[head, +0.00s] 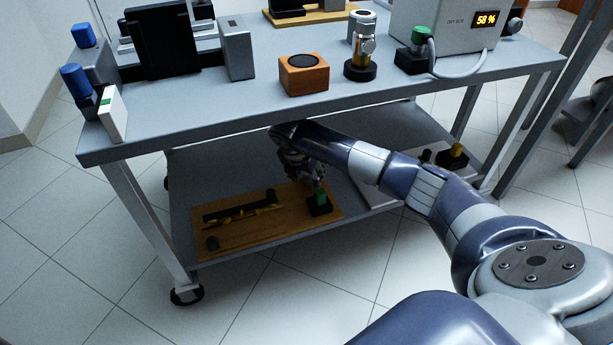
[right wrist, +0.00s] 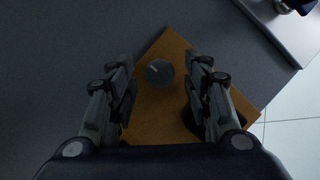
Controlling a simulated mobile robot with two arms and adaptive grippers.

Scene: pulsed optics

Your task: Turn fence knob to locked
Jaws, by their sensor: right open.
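A wooden board (head: 277,227) lies on the cart's lower shelf. It carries a dark rail with yellow parts (head: 240,208), a small dark cylinder (head: 212,243) and a green-topped black block (head: 320,200). My right gripper (head: 303,172) is open above the board's back right part, near the green-topped block. In the right wrist view, a round grey knob (right wrist: 160,72) with a pale pointer line sits on the board (right wrist: 157,115), between and beyond the open fingertips (right wrist: 160,85). The fingers look apart from it. I cannot tell which position its line marks. My left gripper is out of view.
The cart's upper top (head: 200,110) overhangs my right forearm. It carries a wooden block (head: 304,75), a brass-and-steel fitting (head: 361,50) and a dry box (head: 445,30) reading 58 %. A yellow-topped item (head: 453,155) stands at the lower shelf's right.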

